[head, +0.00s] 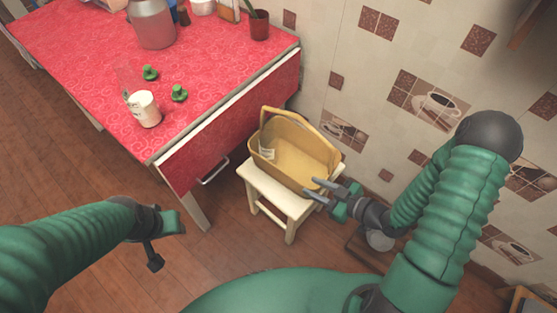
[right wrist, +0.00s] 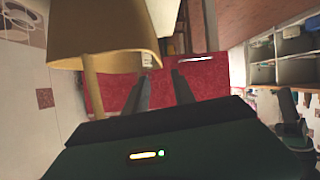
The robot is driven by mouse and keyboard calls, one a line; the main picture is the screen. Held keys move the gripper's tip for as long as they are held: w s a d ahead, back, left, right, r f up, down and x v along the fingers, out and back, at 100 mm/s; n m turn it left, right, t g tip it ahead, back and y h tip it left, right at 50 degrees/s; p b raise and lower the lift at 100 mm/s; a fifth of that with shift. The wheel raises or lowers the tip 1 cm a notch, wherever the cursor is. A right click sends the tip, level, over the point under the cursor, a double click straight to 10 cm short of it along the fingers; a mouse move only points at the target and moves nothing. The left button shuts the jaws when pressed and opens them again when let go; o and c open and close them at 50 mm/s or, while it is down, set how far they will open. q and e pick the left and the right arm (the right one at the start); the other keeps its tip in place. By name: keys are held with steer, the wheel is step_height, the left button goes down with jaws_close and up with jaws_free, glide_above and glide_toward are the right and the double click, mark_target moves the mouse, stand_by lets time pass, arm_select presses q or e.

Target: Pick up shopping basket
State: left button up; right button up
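The shopping basket (head: 291,158) is yellow-tan with a raised handle, and a white label shows inside it. It stands on a small cream stool (head: 278,198) between the red counter and the tiled wall. My right gripper (head: 312,188) is open at the basket's near right side, with its fingers pointing toward the basket. In the right wrist view the basket (right wrist: 105,30) fills the upper left, and the open fingers (right wrist: 161,80) appear empty beside it. Whether a finger touches the basket cannot be told. My left gripper (head: 165,240) is at the lower left, over the floor, away from the basket.
A counter with red oilcloth (head: 75,50) stands at the upper left. On it are a metal can (head: 153,24), a white cup (head: 145,109), green objects (head: 179,93) and a potted plant (head: 260,25). The tiled wall (head: 350,70) is close on the right. Wooden floor (head: 110,190) is open in front.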

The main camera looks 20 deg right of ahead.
mark_target(280, 170)
steer(key=b+x, duration=0.1)
steer(key=x, duration=0.2)
steer(key=b+x, duration=0.1)
steer(key=x, duration=0.3)
steer(key=shift+w+d+f, duration=0.1)
steer(key=shift+d+f, duration=0.05)
steer(key=shift+d, duration=0.2)
steer(key=b+x, duration=0.3)
steer(key=x, duration=0.5)
steer(key=shift+w+a, duration=0.1)
steer(key=shift+a, duration=0.05)
steer(key=shift+w+a, duration=0.15)
steer(key=shift+w, duration=0.2)
arm_select(q)
steer(key=f, duration=0.3)
steer(key=d+f, duration=0.1)
steer(key=shift+s+d+f, duration=0.1)
steer(key=shift+s+f, duration=0.2)
steer(key=shift+s, duration=0.1)
arm_select(e)
steer(key=shift+a, duration=0.15)
steer(key=c, duration=0.4)
jaws_close()
